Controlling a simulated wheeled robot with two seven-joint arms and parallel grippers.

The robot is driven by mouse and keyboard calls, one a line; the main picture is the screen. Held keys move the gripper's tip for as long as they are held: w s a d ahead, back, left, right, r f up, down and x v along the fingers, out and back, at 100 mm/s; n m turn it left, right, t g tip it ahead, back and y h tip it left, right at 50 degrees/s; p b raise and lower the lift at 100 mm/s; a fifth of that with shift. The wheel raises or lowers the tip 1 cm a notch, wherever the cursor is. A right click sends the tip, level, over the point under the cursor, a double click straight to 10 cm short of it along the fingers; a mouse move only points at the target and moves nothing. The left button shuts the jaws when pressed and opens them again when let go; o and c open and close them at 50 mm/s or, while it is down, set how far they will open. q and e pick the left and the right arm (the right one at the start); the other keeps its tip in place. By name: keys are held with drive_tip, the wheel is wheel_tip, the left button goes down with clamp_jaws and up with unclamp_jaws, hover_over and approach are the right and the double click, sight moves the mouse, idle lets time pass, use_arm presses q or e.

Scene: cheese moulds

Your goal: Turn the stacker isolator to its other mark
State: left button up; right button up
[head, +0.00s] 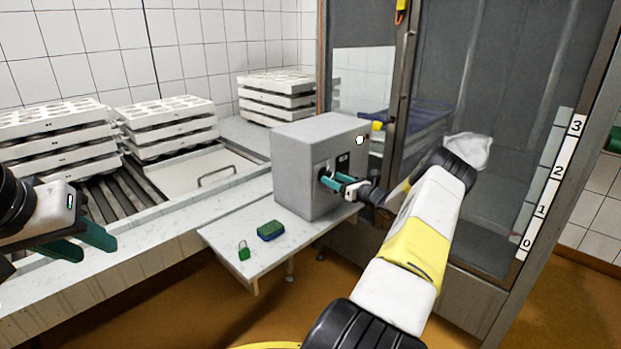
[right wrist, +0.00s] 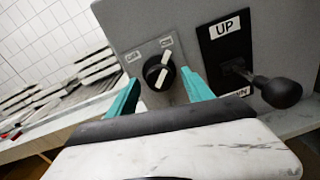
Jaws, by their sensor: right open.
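The stacker isolator is a round black knob with a white pointer bar (right wrist: 158,72) on the grey control box (head: 300,165). A small label sits to its upper left and another to its upper right; their print is too small to read surely. The bar's upper end leans toward the upper-right label. My right gripper (right wrist: 160,92) is open, its teal fingers either side of the knob in the right wrist view; contact cannot be told. In the head view my right gripper (head: 332,183) hides the knob at the box front. My left gripper (head: 82,243) is open and empty at the left.
A black-handled lever (right wrist: 275,91) between UP and DOWN signs sticks out right of the knob. A green padlock (head: 244,251) and a blue-green block (head: 270,231) lie on the shelf (head: 225,241). Stacked white moulds (head: 165,125) stand behind. A framed glass panel (head: 490,120) rises at right.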

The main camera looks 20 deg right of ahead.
drive_tip(key=shift+w, duration=0.2)
drive_tip(key=shift+a, duration=0.1)
drive_tip(key=shift+c, duration=0.5)
clamp_jaws()
drive_tip(key=shift+n, duration=0.4)
drive_tip(key=shift+f+n+y, duration=0.15)
drive_tip(key=shift+n+y, duration=0.15)
drive_tip(key=shift+n, duration=8.5)
